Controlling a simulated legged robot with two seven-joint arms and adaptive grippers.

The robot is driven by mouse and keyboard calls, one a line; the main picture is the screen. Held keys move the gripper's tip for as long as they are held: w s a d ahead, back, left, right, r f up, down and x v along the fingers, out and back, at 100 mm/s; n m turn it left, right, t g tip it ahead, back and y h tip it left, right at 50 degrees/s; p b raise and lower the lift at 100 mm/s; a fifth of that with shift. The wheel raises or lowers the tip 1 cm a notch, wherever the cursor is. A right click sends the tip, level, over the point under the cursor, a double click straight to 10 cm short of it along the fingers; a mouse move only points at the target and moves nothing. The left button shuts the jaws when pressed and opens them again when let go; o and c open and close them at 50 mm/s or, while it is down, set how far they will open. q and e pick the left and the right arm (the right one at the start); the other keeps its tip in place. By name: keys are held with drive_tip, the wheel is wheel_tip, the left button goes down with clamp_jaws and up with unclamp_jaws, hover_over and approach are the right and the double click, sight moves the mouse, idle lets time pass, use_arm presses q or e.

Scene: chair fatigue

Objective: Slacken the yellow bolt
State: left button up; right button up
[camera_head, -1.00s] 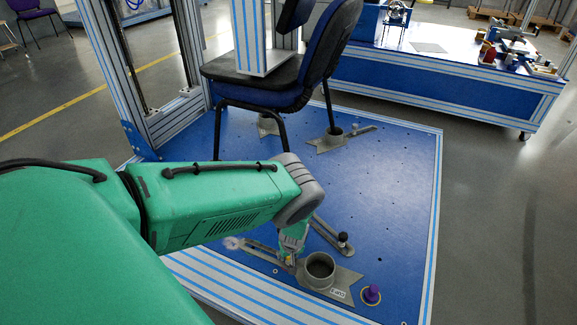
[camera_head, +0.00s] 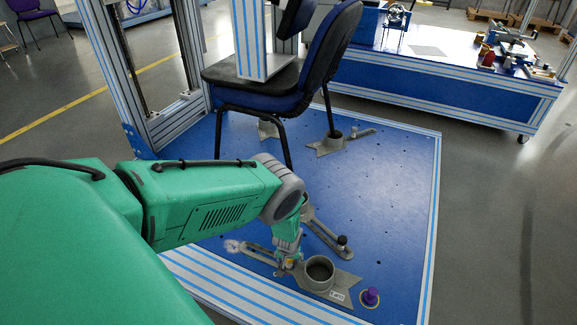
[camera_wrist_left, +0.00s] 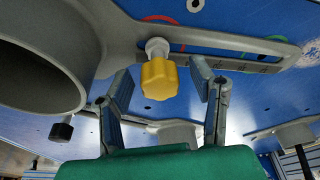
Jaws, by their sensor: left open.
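The yellow bolt (camera_wrist_left: 159,79) has a lobed knob head on a pale shank and sits at the slotted arm of a grey metal clamp (camera_wrist_left: 240,48). In the left wrist view my left gripper (camera_wrist_left: 163,92) is open, with one finger on each side of the yellow head and a gap on both sides. In the head view the left gripper (camera_head: 288,262) is low over the blue plate, beside the grey cup (camera_head: 319,271) of the clamp. There the bolt is mostly hidden by the gripper. My right gripper is in neither view.
A purple knob (camera_head: 370,297) stands near the front right corner of the blue plate (camera_head: 390,190). A black-knobbed clamp arm (camera_head: 330,236) lies just behind the cup. A chair (camera_head: 270,90) stands on the plate. A workbench (camera_head: 430,75) is behind.

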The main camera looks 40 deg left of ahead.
use_arm(q)
drive_tip(key=shift+m+p, duration=0.35)
drive_tip(key=shift+m, duration=0.65)
drive_tip(key=shift+m+h, duration=0.5)
drive_tip(key=shift+m, duration=0.6)
drive_tip(key=shift+m+t, duration=0.3)
drive_tip(key=shift+m, duration=0.3)
drive_tip(key=shift+f+m+h+b, duration=0.15)
drive_tip(key=shift+m+h+b, duration=0.25)
drive_tip(key=shift+m+b, duration=0.5)
drive_tip(key=shift+m, duration=0.5)
